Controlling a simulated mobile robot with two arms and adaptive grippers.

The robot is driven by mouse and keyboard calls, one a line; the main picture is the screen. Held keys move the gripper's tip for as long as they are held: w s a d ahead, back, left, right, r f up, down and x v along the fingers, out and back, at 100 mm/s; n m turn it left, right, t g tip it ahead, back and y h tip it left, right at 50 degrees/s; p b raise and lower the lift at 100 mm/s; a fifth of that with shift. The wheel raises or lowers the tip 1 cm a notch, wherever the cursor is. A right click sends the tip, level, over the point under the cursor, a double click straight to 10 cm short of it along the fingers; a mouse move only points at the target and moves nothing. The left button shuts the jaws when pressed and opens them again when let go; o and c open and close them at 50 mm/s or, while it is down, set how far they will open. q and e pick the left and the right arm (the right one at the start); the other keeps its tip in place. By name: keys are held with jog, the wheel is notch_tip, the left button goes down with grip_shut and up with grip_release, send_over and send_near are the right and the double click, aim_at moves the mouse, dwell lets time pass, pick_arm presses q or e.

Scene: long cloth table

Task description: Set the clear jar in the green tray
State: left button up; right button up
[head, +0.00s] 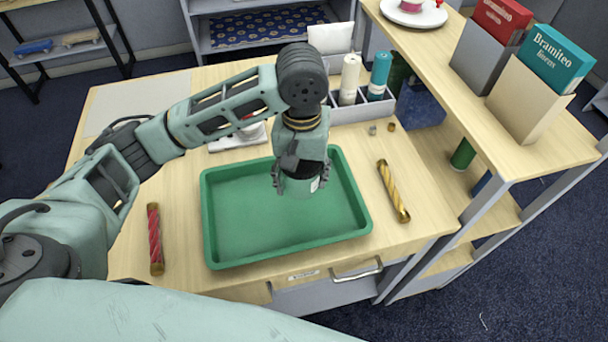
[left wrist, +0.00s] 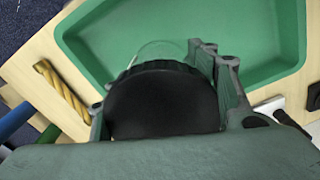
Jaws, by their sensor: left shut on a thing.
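My left gripper (head: 301,176) points down over the green tray (head: 245,252), with its fingers shut on the clear jar (head: 300,188). The jar is see-through, with a small pale label, and hangs between the fingertips over the right half of the tray. In the left wrist view, the jar's black lid (left wrist: 160,103) fills the space between the fingers and a bit of clear wall (left wrist: 163,49) shows beyond it. I cannot tell whether the jar's base touches the tray floor. The tray also shows in the left wrist view (left wrist: 110,47). My right gripper is not in view.
A red twisted stick (head: 154,238) lies left of the tray and a golden twisted one (head: 393,190) lies right of it. Behind are a grey divided holder (head: 362,111) with bottles and a white object (head: 237,140). A raised shelf (head: 440,45) with book boxes stands at right.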

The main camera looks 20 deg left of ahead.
pick_arm(q)
jog(key=w+f, duration=0.2)
jog(key=w, duration=0.1)
jog(key=w+f, duration=0.1)
jog(key=w, duration=0.1)
jog(key=shift+w+d, duration=0.1)
jog(key=shift+w, duration=0.05)
jog(key=shift+w+f+p, duration=0.2)
jog(key=shift+w+f, duration=0.2)
jog(key=shift+w, duration=0.25)
jog(key=shift+w+f+p, duration=0.15)
jog(key=shift+w+f, duration=0.2)
jog(key=shift+w, duration=0.25)
jog(key=shift+f, duration=0.2)
notch_tip(320, 180, down, 3)
jog(key=shift+f+p, duration=0.15)
jog(key=shift+p, duration=0.35)
jog(key=shift+f, duration=0.2)
jog(key=o, duration=1.2)
jog(key=shift+c, duration=0.2)
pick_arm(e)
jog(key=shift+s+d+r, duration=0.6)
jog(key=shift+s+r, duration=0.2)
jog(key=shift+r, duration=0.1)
